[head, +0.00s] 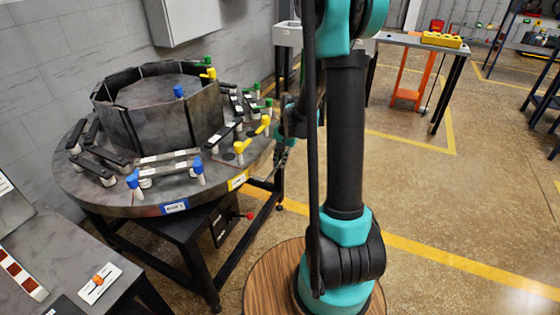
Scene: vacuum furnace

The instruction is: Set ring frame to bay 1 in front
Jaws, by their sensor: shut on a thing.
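The ring frame (110,205) is a round grey turntable on a dark stand at the left, with an upright panelled ring on top. A blue label (174,207) is on its near rim, its text too small to read surely. A yellow label (238,180) is farther right. Blue, yellow and green posts mark sections around the rim. My gripper (284,133) is at the right rim, partly hidden behind my arm. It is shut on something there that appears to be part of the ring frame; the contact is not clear.
A grey bench (50,250) with small parts stands at the lower left, close to the turntable. A red-tipped lever (246,216) sticks out below the turntable. A table with a yellow object (441,40) is at the back.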

